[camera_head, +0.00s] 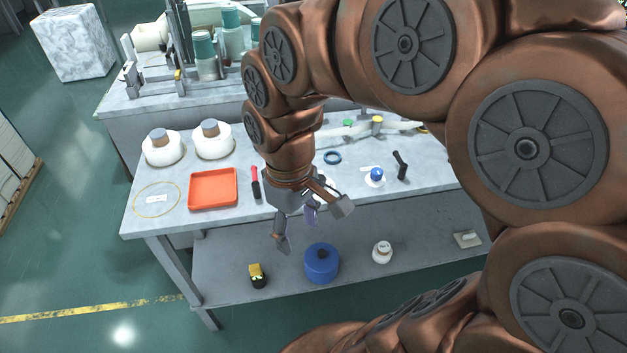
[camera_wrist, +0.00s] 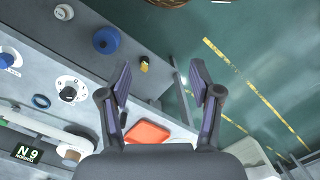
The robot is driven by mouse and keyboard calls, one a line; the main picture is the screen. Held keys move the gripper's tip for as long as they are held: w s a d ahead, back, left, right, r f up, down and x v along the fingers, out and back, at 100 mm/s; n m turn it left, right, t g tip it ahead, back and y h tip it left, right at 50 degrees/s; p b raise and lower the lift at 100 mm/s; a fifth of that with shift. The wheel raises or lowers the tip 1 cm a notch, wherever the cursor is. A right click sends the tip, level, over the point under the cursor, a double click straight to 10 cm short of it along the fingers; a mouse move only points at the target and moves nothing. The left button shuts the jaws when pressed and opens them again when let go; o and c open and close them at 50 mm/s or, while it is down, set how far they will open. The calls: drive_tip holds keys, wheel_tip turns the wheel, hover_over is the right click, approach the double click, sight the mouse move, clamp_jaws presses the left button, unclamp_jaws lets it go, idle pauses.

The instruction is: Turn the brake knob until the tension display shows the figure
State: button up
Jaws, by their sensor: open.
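In the head view my arm hides the dial. The dark tension display (camera_wrist: 26,153) with pale green figures is at the lower left of the wrist view. That view is upside down, and its figures seem to read 6 N; the small line is unclear. My gripper (camera_head: 312,226) is open and empty, at the table's front edge in the head view. It is apart from the knob.
An orange tray (camera_head: 213,188), a red-and-black tool (camera_head: 255,182), a blue ring (camera_head: 332,157) and a blue knob on a white base (camera_head: 376,175) are on the table. White spools (camera_head: 162,151) stand behind the tray. The lower shelf holds a blue canister (camera_head: 322,264) and a white jar (camera_head: 382,253).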

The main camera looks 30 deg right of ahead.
drive_tip(key=w+d+f+n+b, duration=0.1)
drive_tip(key=w+d+f+b, duration=0.1)
drive_tip(key=w+d, duration=0.4)
drive_tip(key=w+d+f+n+b, duration=0.2)
drive_tip(key=w+d+f, duration=0.1)
drive_tip(key=w+d, duration=0.3)
drive_tip(key=w+d+f+n+t+b, duration=0.1)
drive_tip(key=w+d+f+b, duration=0.1)
drive_tip(key=w+d, duration=0.4)
drive_tip(key=shift+w+d+f+n, duration=0.15)
drive_tip(key=shift+w+f+n, duration=0.1)
drive_tip(key=shift+w, duration=0.45)
drive_tip(key=shift+w+d+f+n, duration=0.15)
drive_tip(key=shift+w+f, duration=0.1)
drive_tip(key=shift+w, duration=0.45)
drive_tip(key=shift+w+d+f, duration=0.1)
drive_tip(key=shift+d+f, duration=0.05)
drive_tip(key=shift+d, duration=0.15)
drive_tip(key=shift+d+f, duration=0.2)
drive_tip(key=shift+f, duration=0.05)
wheel_tip(320, 180, down, 7)
drive_tip(key=shift+a+f+p, duration=0.1)
drive_tip(key=shift+f+p, duration=0.1)
drive_tip(key=shift+p, duration=0.45)
drive_tip(key=shift+c, duration=0.2)
